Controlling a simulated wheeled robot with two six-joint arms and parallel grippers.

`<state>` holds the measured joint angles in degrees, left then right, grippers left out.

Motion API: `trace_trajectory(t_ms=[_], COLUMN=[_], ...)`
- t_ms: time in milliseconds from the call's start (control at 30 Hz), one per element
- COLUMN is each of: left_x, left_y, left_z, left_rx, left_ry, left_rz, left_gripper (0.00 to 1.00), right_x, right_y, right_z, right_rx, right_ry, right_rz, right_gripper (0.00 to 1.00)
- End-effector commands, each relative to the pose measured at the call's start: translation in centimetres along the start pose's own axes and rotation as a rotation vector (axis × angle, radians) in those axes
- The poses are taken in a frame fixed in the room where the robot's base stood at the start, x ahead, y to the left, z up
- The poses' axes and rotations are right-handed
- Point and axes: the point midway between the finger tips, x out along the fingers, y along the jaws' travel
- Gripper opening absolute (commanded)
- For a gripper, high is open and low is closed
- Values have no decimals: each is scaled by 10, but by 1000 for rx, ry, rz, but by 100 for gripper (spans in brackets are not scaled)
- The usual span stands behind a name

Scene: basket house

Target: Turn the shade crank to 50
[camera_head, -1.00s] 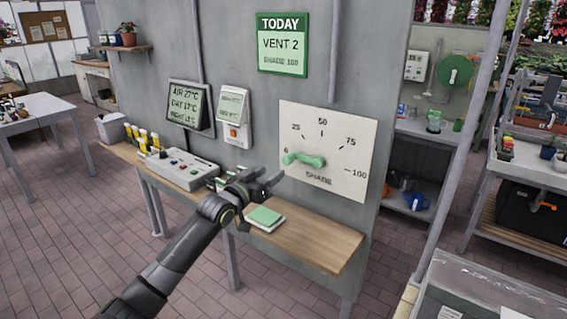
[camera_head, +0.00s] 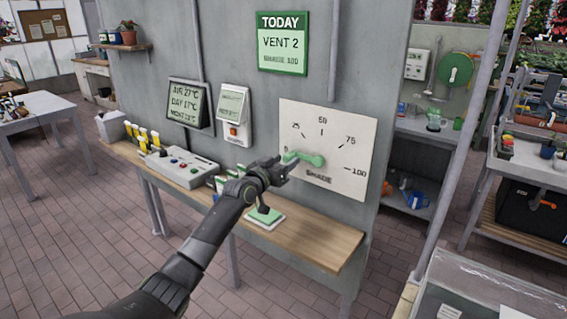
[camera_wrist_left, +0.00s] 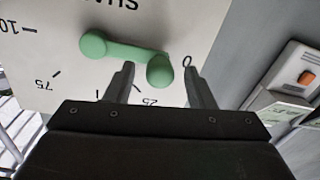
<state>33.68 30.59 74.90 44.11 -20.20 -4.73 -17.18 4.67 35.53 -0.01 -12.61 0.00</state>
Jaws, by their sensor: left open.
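The green shade crank (camera_head: 308,159) is on a white dial panel (camera_head: 350,125) marked 0, 25, 50, 75 and 100. Its arm lies nearly level, with the knob end at the left, near the 0. My left gripper (camera_head: 285,167) is at the knob end and partly overlaps it in the head view. In the left wrist view, the crank (camera_wrist_left: 125,50) appears upside down, and its round knob shows between the two fingertips of my open left gripper (camera_wrist_left: 159,72). Gaps show on both sides of the knob. My right gripper is not in view.
A green TODAY sign (camera_head: 283,43) above reads VENT 2 and SHADE 100. A wooden shelf (camera_head: 310,240) below the dial holds a green-topped pad (camera_head: 264,219) and a control box (camera_head: 182,168). A grey switch box (camera_head: 236,115) hangs left of the dial.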

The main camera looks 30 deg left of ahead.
Motion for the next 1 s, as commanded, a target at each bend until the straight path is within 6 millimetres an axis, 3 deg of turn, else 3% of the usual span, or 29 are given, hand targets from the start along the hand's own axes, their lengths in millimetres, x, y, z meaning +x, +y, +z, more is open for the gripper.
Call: trace_trajectory(t_ms=[33, 400, 767, 1000], left_x=[0, 0, 0, 0], left_y=[0, 0, 0, 3], left_z=[0, 0, -2, -10], left_rx=[0, 0, 32, 158], left_ry=[0, 0, 3, 9], left_rz=[0, 0, 0, 2], left_gripper=[47, 0, 0, 0], right_x=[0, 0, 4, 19], right_y=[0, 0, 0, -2], right_z=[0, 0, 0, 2], right_rx=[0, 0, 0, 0], right_ry=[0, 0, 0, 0], right_rz=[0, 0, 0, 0], right_gripper=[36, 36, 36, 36])
